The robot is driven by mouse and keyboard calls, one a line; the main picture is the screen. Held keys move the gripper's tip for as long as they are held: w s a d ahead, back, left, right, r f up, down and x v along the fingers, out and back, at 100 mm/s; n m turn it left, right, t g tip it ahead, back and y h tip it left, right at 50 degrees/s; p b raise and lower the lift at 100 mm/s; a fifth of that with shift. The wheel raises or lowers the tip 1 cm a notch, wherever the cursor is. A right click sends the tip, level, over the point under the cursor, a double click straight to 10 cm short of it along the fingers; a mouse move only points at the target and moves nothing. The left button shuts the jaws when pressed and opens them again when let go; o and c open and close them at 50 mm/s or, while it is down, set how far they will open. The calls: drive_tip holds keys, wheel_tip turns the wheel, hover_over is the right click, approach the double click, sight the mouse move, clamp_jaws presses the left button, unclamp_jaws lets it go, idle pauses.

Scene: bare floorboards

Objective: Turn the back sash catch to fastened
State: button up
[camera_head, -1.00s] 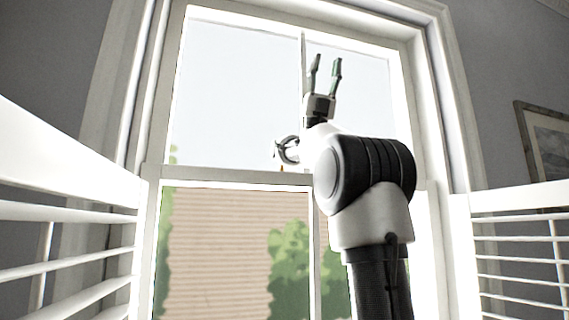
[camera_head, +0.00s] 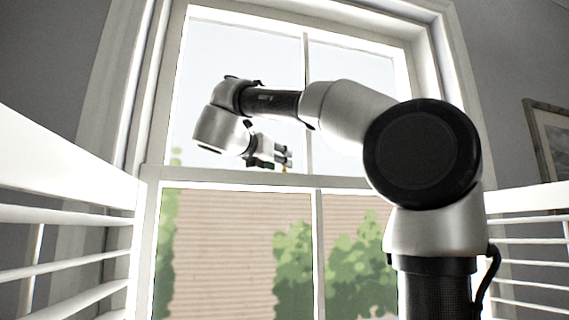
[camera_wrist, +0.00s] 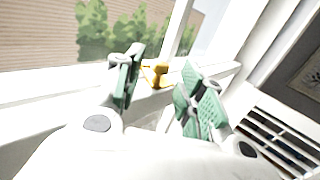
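The sash catch (camera_wrist: 156,75) is a small orange-yellow fitting on the white meeting rail of the window. In the head view only a speck of the catch (camera_head: 284,170) shows just under my fingertips; the rest is hidden. My gripper (camera_wrist: 160,82) is open, with green-padded fingers on either side of the catch in the wrist view. The fingers look empty, and I cannot tell whether either touches the catch. In the head view my gripper (camera_head: 286,157) points right, just above the meeting rail (camera_head: 230,179). Whether the catch is fastened is not clear.
White louvred shutters stand open at the left (camera_head: 70,195) and right (camera_head: 525,235). A framed picture (camera_head: 548,140) hangs on the grey wall at the right. Glass panes and a vertical glazing bar (camera_head: 308,75) lie behind my arm.

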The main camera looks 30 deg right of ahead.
drive_tip(key=x, duration=0.4)
